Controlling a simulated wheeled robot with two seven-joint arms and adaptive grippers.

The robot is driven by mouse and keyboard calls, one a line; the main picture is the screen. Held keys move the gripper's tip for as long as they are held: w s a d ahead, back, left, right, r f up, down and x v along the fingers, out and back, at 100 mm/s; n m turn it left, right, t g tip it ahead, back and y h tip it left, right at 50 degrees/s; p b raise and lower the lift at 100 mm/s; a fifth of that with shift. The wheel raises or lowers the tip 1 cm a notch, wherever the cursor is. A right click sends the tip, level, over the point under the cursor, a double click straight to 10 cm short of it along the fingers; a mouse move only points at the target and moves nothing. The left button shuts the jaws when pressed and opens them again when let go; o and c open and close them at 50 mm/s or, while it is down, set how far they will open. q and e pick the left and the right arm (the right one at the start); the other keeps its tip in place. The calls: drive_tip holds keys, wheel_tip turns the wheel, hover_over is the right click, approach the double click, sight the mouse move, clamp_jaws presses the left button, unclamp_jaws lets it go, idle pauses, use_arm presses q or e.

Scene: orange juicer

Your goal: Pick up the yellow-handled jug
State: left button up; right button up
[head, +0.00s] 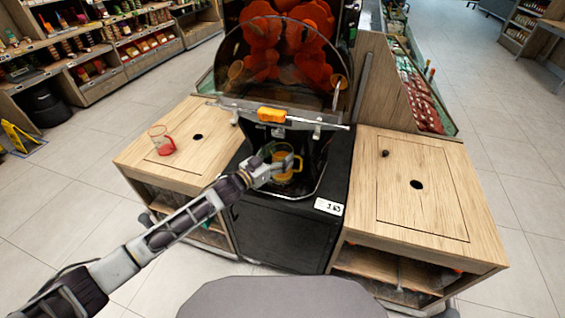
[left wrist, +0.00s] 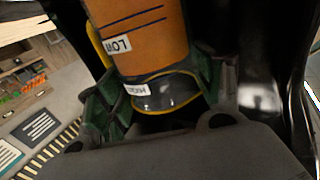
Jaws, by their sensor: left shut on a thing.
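The yellow-handled jug (head: 284,160) stands in the bay of the black juicer, under its spout, with its yellow handle on the right side. My left gripper (head: 266,172) reaches in from the left and is shut on the jug. In the left wrist view, the jug (left wrist: 150,40) is full of orange colour, with dark lines and white labels, one reading LOW. The fingers of the left gripper (left wrist: 163,85) lie on both sides of it near its clear, yellow-rimmed end. Part of the yellow handle shows at the upper left there. My right gripper is not in view.
A red-handled jug (head: 162,141) stands on the left wooden counter (head: 190,160). The right wooden counter (head: 430,190) has a dark hole and a small dark knob. The juicer's clear cover and orange tap (head: 271,115) hang above the bay, and its dark walls surround the jug closely.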

use_arm(q)
drive_tip(key=c, duration=0.5)
drive_tip(key=shift+o, duration=0.2)
drive_tip(key=shift+r, duration=0.2)
drive_tip(key=shift+r, duration=0.85)
drive_tip(key=shift+r+p, duration=0.35)
drive_tip(key=shift+r, duration=0.55)
drive_tip(key=shift+s+a+f, duration=0.2)
drive_tip(key=shift+a, duration=0.05)
drive_tip(key=v, duration=1.7)
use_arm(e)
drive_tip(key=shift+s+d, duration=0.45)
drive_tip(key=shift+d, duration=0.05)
